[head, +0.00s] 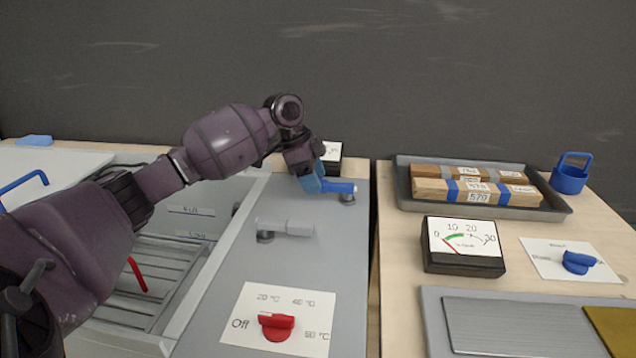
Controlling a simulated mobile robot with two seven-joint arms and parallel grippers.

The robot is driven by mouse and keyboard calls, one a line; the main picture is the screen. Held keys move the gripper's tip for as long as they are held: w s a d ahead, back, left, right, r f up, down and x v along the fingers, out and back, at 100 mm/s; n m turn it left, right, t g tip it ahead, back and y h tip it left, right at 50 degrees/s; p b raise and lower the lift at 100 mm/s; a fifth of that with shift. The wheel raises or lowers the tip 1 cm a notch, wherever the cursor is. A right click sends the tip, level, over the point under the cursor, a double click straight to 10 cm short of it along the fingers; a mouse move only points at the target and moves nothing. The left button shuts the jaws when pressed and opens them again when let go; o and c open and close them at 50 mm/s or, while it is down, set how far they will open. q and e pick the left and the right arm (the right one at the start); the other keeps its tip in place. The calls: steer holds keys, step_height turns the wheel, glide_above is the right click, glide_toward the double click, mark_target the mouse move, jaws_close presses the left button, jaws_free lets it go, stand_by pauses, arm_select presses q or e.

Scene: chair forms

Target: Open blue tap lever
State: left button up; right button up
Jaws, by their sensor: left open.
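The blue tap lever (341,188) sits at the far end of the grey panel (240,280), with its round metal base at its right end. My left arm reaches in from the left over the sink. My left gripper (313,184) is open at the left end of the blue lever, very close to it. I cannot tell whether the fingers touch the lever. The gripper's wrist hides part of what lies behind. A grey tap lever (286,227) lies nearer on the same panel. My right gripper is not in view.
A red knob (276,325) is on a dial card in front. A sink with level marks (165,262) lies left. A dark wall stands behind.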

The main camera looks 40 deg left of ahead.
arm_select(q)
steer(key=shift+d+f, duration=0.15)
steer(key=shift+f, duration=0.1)
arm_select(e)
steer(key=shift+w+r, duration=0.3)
arm_select(q)
jaws_close()
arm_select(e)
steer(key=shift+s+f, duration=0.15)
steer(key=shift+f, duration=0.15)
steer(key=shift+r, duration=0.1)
